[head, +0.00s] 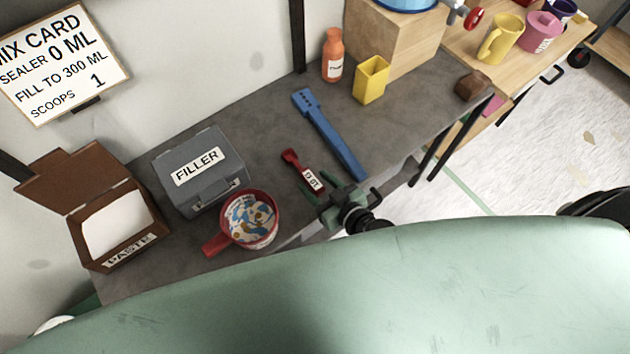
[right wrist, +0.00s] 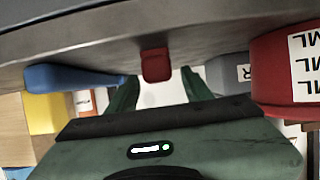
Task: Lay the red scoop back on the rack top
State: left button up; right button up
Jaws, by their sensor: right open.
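The red scoop (head: 292,158), with a white label, lies on the grey rack top (head: 262,115) between the red mug and the blue tool. My right gripper (head: 320,188) is open at the scoop's near, labelled end. In the right wrist view the scoop's red end (right wrist: 156,65) shows ahead of the gap between the green fingers (right wrist: 158,90), and no finger is seen closed on it. The near end of the scoop is partly hidden by the gripper in the head view. My left gripper is not in view.
A blue tool (head: 328,132) lies right of the scoop, and a red mug (head: 262,240) stands left of it. A grey FILLER box (head: 205,160) and an open brown PASTE box (head: 100,262) stand further left. A yellow cup (head: 371,82) and orange bottle (head: 332,55) stand behind.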

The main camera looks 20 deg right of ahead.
jog(key=v, duration=1.1)
jog(key=shift+b, duration=0.3)
